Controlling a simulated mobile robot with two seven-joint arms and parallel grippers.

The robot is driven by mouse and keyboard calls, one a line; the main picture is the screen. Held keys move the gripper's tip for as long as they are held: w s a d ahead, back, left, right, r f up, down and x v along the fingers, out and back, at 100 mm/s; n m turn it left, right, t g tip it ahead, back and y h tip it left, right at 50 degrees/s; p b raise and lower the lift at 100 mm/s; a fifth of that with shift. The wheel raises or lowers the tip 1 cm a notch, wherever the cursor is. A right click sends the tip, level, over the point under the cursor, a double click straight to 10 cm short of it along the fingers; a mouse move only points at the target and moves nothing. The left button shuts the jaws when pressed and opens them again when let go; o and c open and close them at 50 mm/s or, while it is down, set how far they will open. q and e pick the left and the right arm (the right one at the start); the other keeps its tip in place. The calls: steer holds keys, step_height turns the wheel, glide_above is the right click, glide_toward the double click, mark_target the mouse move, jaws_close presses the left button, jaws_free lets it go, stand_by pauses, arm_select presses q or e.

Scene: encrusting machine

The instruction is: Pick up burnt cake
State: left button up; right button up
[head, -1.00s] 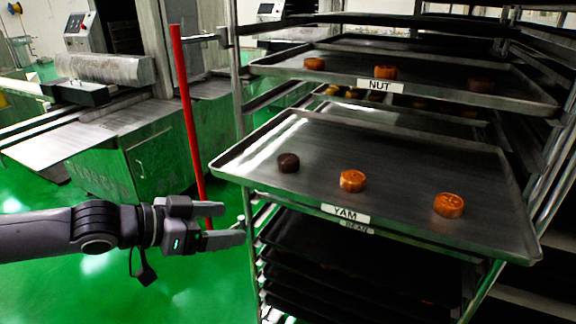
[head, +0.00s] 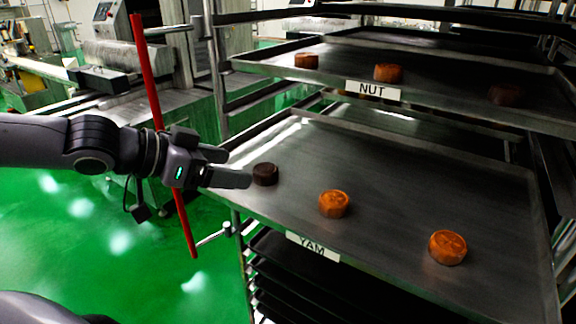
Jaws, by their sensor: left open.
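A dark, burnt-looking cake (head: 265,174) sits at the left end of the YAM tray (head: 400,180) in the head view. My left gripper (head: 238,167) is open, its fingertips at the tray's left edge just left of the dark cake. One finger appears very close to the cake; I cannot tell if they touch. Two orange-brown cakes, one in the middle (head: 334,203) and one at the right (head: 447,247), stand on the same tray. Another dark cake (head: 506,95) sits at the right of the NUT tray above. My right gripper is not in view.
The NUT tray (head: 440,85) hangs above and behind, with two orange-brown cakes (head: 307,61) at its left and middle. A red bar (head: 148,80) passes behind my left arm. The rack post (head: 217,80) stands behind the gripper. More dark trays lie below.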

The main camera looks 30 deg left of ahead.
mark_target(265, 169)
arm_select(q)
steer(key=shift+w+d+f, duration=0.1)
steer(key=shift+w+d, duration=0.1)
steer(key=shift+w, duration=0.15)
steer(key=shift+w+d+f, duration=0.25)
steer(key=shift+w+f, duration=0.1)
steer(key=shift+w, duration=0.25)
steer(key=shift+w+d+f+p, duration=0.15)
steer(key=shift+w+f+p, duration=0.15)
steer(key=shift+w, duration=0.35)
steer(key=shift+w+d+f+p, duration=0.15)
steer(key=shift+w+f+p, duration=0.1)
steer(key=shift+w, duration=0.4)
steer(key=shift+x, duration=1.25)
steer(key=c, duration=1.1)
